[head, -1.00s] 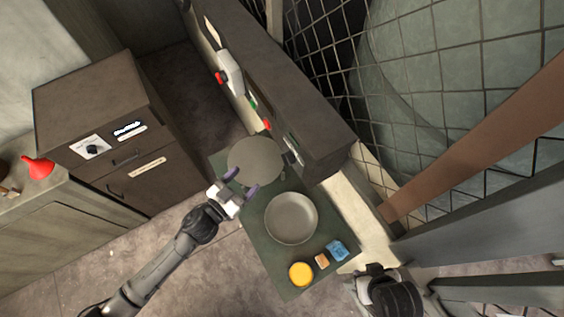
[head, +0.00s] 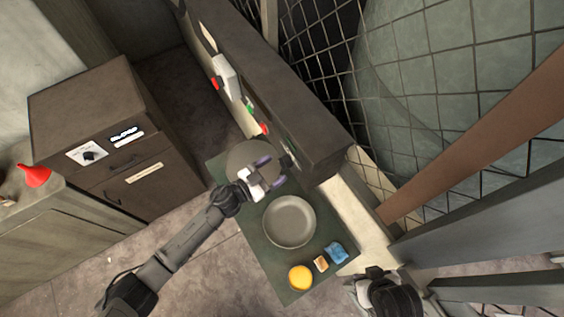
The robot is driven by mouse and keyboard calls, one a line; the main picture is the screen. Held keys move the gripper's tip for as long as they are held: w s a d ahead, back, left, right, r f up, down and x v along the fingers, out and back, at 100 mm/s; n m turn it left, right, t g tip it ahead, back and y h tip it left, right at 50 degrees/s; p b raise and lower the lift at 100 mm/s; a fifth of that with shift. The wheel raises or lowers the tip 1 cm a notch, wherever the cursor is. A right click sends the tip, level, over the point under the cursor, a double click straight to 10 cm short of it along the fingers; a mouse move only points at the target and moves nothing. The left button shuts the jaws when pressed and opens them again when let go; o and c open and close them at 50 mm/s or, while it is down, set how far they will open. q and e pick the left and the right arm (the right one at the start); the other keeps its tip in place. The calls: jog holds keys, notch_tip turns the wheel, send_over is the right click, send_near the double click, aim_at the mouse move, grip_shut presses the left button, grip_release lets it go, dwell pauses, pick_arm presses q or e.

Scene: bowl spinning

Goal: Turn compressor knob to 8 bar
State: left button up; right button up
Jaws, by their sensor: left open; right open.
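A black knob (head: 89,156) sits on a white dial plate on the front of the brown cabinet at the left. The dial marks are too small to read, and I cannot tell if this is the compressor. My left gripper (head: 271,171) is open, with its purple fingertips over the edge of a grey disc (head: 245,157) and near a small panel (head: 290,150) on the long brown housing. It is far to the right of the cabinet knob and holds nothing visible. My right gripper (head: 362,290) is at the lower right, open, its fingers mostly hidden.
A dark green board (head: 262,247) carries a grey bowl (head: 290,221), a yellow round item (head: 300,278), a small tan block (head: 321,263) and a blue block (head: 337,252). A red funnel (head: 35,175) stands on the left counter. Wire mesh (head: 420,80) closes off the right.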

aim_at(282, 165)
pick_arm(q)
jog(key=shift+x, duration=1.55)
jog(key=shift+d, duration=0.15)
jog(key=shift+c, duration=0.3)
jog(key=c, duration=0.8)
